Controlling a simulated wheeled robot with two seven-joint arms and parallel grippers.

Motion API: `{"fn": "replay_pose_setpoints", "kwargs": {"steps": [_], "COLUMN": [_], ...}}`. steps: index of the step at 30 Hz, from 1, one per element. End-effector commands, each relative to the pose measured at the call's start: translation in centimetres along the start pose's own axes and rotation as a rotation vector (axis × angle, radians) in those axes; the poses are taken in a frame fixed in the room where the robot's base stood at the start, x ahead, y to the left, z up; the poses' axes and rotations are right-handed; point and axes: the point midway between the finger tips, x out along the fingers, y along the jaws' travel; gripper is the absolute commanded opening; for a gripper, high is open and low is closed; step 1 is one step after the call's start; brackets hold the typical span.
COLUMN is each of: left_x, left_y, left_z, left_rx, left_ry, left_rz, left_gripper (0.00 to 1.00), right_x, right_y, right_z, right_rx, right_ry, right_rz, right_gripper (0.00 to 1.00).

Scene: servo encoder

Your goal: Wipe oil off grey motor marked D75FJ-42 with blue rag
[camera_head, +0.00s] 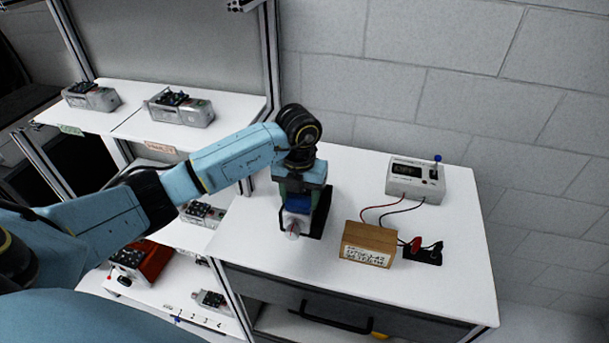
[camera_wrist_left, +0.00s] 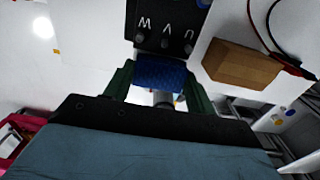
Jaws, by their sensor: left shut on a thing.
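My left gripper (camera_head: 298,205) is over the left part of the white workbench, pointing down. Its green fingers, also in the left wrist view (camera_wrist_left: 161,80), are shut on a folded blue rag (camera_wrist_left: 163,73). Just beyond the rag is a motor's black terminal block (camera_wrist_left: 165,22) with the letters U, V, W. A short grey shaft (camera_wrist_left: 163,97) shows below the rag. In the head view the motor is mostly hidden by the gripper; its marking and any oil cannot be made out. Whether the rag touches the motor is unclear. My right gripper is out of view.
A brown box (camera_head: 366,246) with a label stands right of the gripper. Behind it is a grey meter (camera_head: 415,182) with red and black leads to a black connector (camera_head: 423,254). More motors (camera_head: 180,107) sit on the left shelves. The bench's right end is clear.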

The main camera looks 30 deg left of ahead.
Motion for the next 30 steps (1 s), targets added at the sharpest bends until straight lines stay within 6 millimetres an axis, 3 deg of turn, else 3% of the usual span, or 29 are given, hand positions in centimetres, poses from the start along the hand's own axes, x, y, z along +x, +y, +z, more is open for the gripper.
{"fn": "replay_pose_setpoints", "kwargs": {"steps": [7,21,23,25,30], "left_x": [0.2,0.0,-0.6,-2.5,-3.9], "left_y": [1.8,-1.5,-1.4,-1.3,-1.3], "left_z": [0.6,-0.5,-0.5,-0.4,-0.4], "left_rx": [0.009,-0.004,-0.006,-0.004,-0.004], "left_ry": [0.001,0.002,0.002,-0.003,0.000], "left_rz": [0.003,0.001,0.002,0.002,0.003], "left_gripper": [0.34,0.34,0.34,0.34,0.34], "right_x": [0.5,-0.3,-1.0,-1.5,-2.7], "right_y": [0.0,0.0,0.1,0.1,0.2], "right_z": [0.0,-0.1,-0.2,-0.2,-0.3], "right_rx": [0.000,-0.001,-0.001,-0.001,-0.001], "right_ry": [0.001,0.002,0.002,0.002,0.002], "right_rz": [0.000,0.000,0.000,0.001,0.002], "right_gripper": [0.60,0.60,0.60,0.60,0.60]}}
